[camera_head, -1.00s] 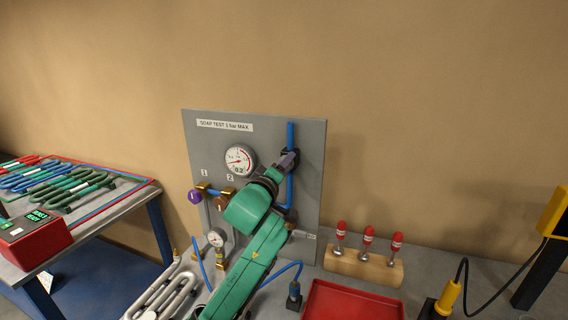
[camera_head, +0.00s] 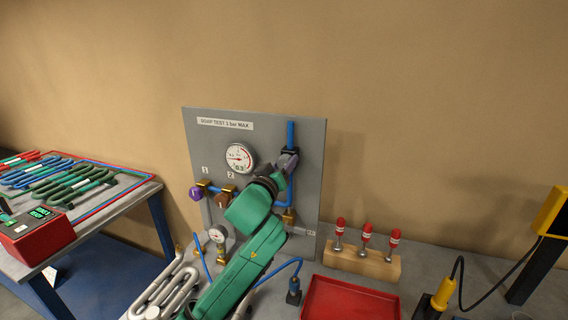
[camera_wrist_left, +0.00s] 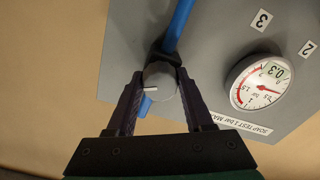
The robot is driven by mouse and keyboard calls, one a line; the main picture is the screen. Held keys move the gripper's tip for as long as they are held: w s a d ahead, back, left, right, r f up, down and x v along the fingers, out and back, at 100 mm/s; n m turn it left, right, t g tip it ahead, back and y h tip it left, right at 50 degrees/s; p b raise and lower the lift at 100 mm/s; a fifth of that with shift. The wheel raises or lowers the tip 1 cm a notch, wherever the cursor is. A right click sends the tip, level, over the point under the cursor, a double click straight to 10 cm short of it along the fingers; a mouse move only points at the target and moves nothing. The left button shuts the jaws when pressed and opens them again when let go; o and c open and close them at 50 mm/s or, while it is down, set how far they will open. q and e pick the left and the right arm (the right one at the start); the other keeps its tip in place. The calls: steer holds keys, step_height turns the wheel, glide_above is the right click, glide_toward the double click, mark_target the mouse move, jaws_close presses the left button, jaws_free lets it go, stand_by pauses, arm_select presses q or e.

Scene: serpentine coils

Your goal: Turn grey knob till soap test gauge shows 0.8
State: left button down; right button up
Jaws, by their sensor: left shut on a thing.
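The grey knob (camera_wrist_left: 159,82) with a white mark line is in the left wrist view, on a blue pipe of the grey panel (camera_head: 313,140). My left gripper (camera_head: 290,158) is at the panel in the head view and covers most of the knob there. In the left wrist view its fingers (camera_wrist_left: 158,88) are shut on the knob from both sides. The soap test gauge (camera_head: 239,158) is left of the gripper, under the label SOAP TEST 1 bar MAX. In the left wrist view the gauge (camera_wrist_left: 258,85) has a digital readout that looks like 0.3. My right gripper is not in view.
A purple knob (camera_head: 196,193) and a brown knob (camera_head: 223,196) sit lower left on the panel. A small gauge (camera_head: 218,233) stands below. A red tray (camera_head: 352,300) and a wooden block (camera_head: 362,262) with red-topped tools are at the right.

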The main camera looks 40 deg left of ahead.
arm_select(q)
steer(key=shift+r+m+p, duration=0.25)
steer(key=shift+m+p, duration=0.3)
steer(key=shift+m, duration=0.65)
steer(key=shift+f+m, duration=0.15)
steer(key=shift+m, duration=0.25)
steer(key=shift+r+m+p, duration=0.2)
steer(key=shift+m+p, duration=0.25)
steer(key=shift+m, duration=0.55)
steer(key=shift+f+m, duration=0.1)
steer(key=shift+m, duration=0.4)
